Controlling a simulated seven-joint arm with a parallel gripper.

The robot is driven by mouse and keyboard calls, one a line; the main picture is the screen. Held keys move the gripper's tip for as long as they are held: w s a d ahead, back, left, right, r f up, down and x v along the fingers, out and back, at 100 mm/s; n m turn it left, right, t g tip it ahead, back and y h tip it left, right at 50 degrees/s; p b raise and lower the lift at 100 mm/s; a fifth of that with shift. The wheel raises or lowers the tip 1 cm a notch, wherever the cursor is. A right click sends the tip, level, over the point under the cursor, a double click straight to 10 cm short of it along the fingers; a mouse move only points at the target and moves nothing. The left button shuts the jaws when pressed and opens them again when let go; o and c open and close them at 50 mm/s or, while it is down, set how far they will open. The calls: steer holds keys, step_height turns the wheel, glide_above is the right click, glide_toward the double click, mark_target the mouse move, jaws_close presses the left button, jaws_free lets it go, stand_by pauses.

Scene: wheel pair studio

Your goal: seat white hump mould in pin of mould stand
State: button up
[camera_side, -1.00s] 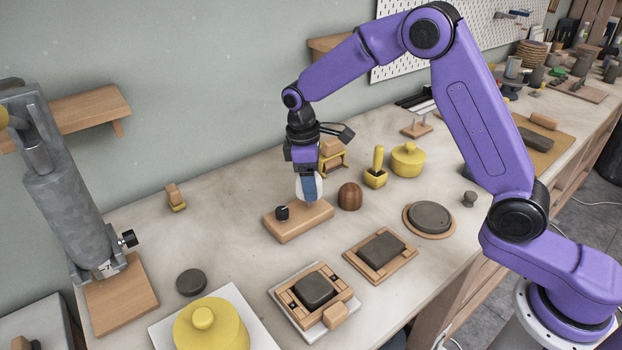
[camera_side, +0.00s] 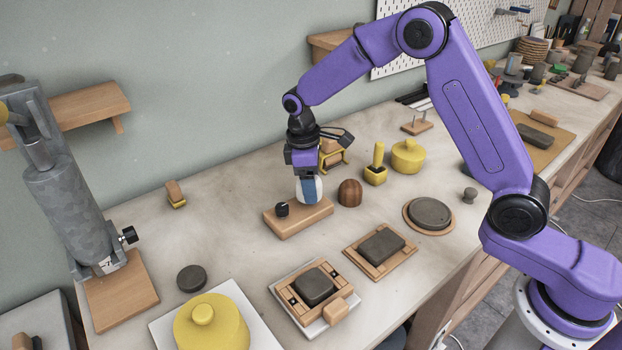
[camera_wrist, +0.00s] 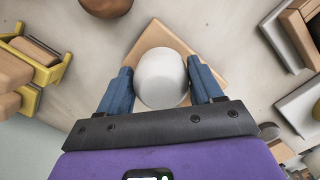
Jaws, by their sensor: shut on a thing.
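The white hump mould (camera_wrist: 161,78) is between the two blue fingers of my gripper (camera_wrist: 163,88) in the wrist view. In the side view my gripper (camera_side: 311,190) is shut on the mould (camera_side: 319,186), upright and low over the right part of the wooden mould stand (camera_side: 290,228). A black knob (camera_side: 282,209) stands on the stand's left part. The pin is hidden under the mould. I cannot tell whether the mould touches the stand. The stand's wood also shows behind the mould in the wrist view (camera_wrist: 208,50).
A brown wooden dome (camera_side: 350,193) stands just right of the stand. A yellow stamp (camera_side: 376,168) and yellow lidded pot (camera_side: 407,157) are behind it. Framed clay slabs (camera_side: 381,247) lie in front.

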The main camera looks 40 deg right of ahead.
steer(key=shift+f, duration=0.6)
steer(key=shift+f, duration=0.25)
stand_by(0.6)
steer(key=shift+f, duration=0.25)
steer(key=o, duration=1.4)
steer(key=shift+r, duration=0.1)
steer(key=r, duration=0.5)
steer(key=w+a+r, duration=0.1)
steer(key=r, duration=1.1)
steer(key=shift+w+a+r, duration=0.1)
steer(key=shift+w+a, duration=0.05)
steer(key=shift+a, duration=0.15)
